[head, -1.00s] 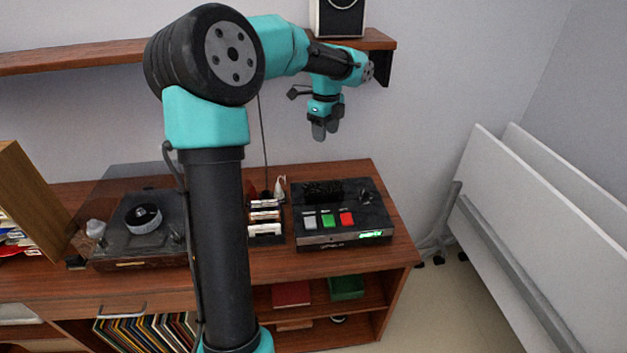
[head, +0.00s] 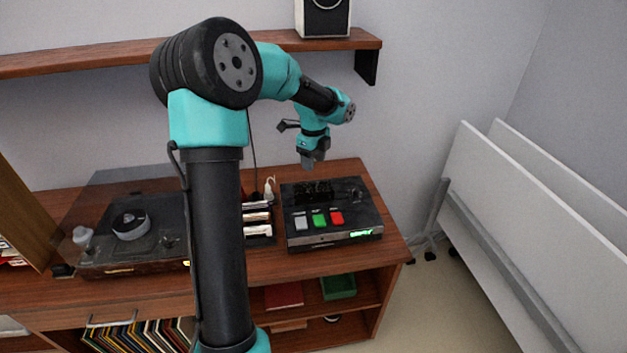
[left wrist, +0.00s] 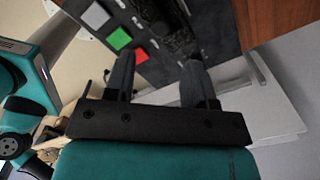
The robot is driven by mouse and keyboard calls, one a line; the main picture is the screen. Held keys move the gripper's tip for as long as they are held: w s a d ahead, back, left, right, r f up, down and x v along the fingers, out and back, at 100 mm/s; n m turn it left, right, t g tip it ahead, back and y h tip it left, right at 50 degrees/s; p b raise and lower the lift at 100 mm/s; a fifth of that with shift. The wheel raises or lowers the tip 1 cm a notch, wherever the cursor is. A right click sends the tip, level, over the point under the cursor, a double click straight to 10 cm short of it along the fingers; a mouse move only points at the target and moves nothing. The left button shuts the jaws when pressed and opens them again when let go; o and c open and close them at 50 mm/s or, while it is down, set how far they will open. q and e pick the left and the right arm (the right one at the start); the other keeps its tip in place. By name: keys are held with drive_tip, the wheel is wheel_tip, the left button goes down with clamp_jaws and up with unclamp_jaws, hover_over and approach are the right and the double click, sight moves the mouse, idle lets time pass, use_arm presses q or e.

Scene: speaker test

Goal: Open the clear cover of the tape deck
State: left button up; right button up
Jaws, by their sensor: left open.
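The tape deck (head: 292,233) is a dark box at the right end of the wooden cabinet, with white, green and red buttons and a lit green display on its front. It also shows in the left wrist view (left wrist: 133,72), close beyond the fingers. I cannot clearly make out the edges of its clear cover; the dark area behind the buttons looks glossy. My left gripper (head: 311,163) hangs above the deck's back part, pointing down, apart from it. In the left wrist view its two fingers (left wrist: 158,66) are spread with nothing held between them. My right gripper is not in view.
A turntable (head: 160,255) under a tinted lid stands left of my arm. Several cassettes (head: 257,228) stand just left of the deck. A wooden shelf (head: 200,54) with a speaker (head: 322,18) is above. White panels (head: 530,220) lean at the right.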

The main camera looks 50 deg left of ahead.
sight(313, 182)
use_arm(q)
wheel_tip(313, 182, down, 8)
drive_tip(key=shift+r, duration=0.1)
drive_tip(key=shift+c, duration=0.5)
clamp_jaws()
